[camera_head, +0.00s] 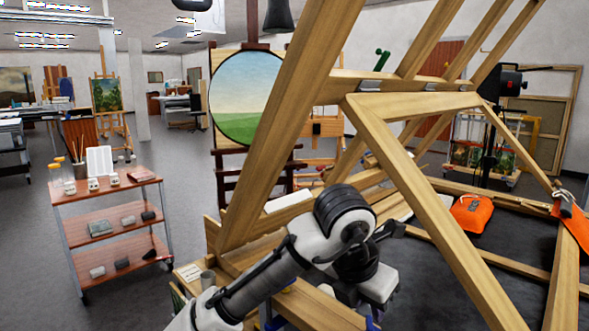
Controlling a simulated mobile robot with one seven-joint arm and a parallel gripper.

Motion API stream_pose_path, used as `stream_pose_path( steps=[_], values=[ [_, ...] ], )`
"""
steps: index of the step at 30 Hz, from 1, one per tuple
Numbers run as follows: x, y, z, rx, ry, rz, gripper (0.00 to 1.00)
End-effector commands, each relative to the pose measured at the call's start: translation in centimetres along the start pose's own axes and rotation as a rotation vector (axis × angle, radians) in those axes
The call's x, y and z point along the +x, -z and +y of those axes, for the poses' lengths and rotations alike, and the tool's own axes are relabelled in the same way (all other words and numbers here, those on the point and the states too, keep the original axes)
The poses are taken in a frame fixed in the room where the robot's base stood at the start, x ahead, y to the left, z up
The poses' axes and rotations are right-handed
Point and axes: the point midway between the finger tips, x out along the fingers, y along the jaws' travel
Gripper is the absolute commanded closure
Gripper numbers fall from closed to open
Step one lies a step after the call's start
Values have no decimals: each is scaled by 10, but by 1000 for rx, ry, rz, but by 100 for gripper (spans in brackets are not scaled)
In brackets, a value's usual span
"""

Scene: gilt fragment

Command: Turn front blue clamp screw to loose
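Small blue parts show at the bottom edge, one (372,323) just under my white arm's end and another (274,322) to the left beneath the wooden beam. They may belong to blue clamps; which is the front clamp screw, and whether it is tight or loose, I cannot tell. My arm reaches in from the bottom left and bends down at the wrist. My gripper (376,287) is close above the right blue part. Its fingers are not clearly visible, and contact with the blue part cannot be made out.
A large wooden frame (430,220) with slanted beams surrounds the arm's right side. A green clamp (382,60) sits on its upper crossbar. A shelf cart (110,225) stands left, with open floor between.

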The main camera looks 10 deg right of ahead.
Motion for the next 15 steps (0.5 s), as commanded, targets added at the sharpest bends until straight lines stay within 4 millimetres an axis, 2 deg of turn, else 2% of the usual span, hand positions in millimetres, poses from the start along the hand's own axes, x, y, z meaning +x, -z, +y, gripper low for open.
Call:
stream_pose_path(
  steps=[6,15],
  values=[
    [-44,0,1,-1,-5,-2,68],
    [-91,-2,0,-23,3,-25,68]
  ],
)
